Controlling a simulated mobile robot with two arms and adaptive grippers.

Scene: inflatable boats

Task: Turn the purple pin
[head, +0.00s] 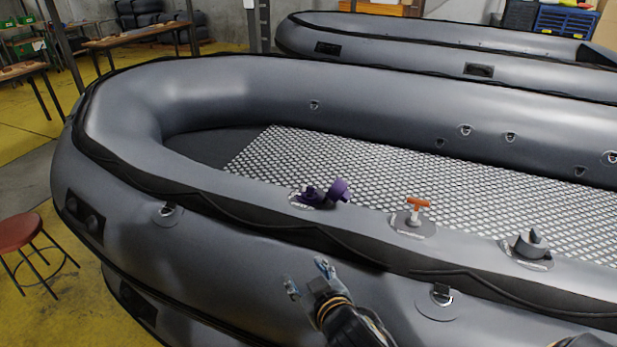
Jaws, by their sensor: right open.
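The purple pin (311,195) sits on a round patch on top of the near tube of the grey inflatable boat (230,100). A purple cap-like part (339,190) stands tilted just to its right, and I cannot tell how the two join. My right gripper (308,277) comes in from the bottom of the head view. Its fingers are apart and empty, in front of the boat's near side and below the purple pin in the picture, not touching it. My left gripper is not in view.
An orange T-shaped handle (418,204) and a dark grey fitting (531,243) stand on the same tube to the right. A second boat (430,50) lies behind. A red stool (20,232) stands at the left, on yellow floor.

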